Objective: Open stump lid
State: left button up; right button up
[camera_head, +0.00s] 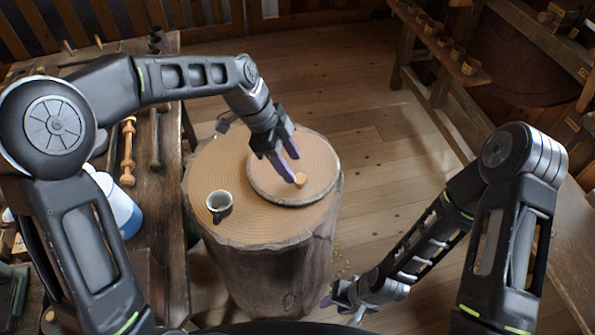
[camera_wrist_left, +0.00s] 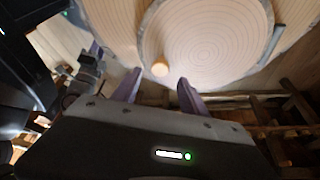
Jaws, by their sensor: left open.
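The stump (camera_head: 262,272) stands on the floor with a pale ringed top. Its round lid (camera_head: 262,185) has a dark rim and lies on the right part of the top. A small wooden knob (camera_head: 300,180) stands up from the lid. My left gripper (camera_head: 288,168) is open above the lid, with its fingers close to the knob. In the left wrist view the knob (camera_wrist_left: 160,69) shows just beyond the gap between the open fingertips (camera_wrist_left: 157,82), apart from both. My right gripper (camera_head: 343,302) is low, right of the stump's base; its jaws are too small to judge.
A workbench (camera_head: 165,215) with a turned spindle (camera_head: 128,152) and a blue-white container (camera_head: 118,207) is at left. A shelf with small cups (camera_head: 440,38) is at upper right.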

aim_at(300, 178)
pick_arm(q)
jog(key=x, duration=0.4)
jog(key=shift+d+f+p, duration=0.1)
jog(key=shift+f+p, duration=0.3)
jog(key=shift+c, duration=0.2)
grip_shut()
dwell(0.9)
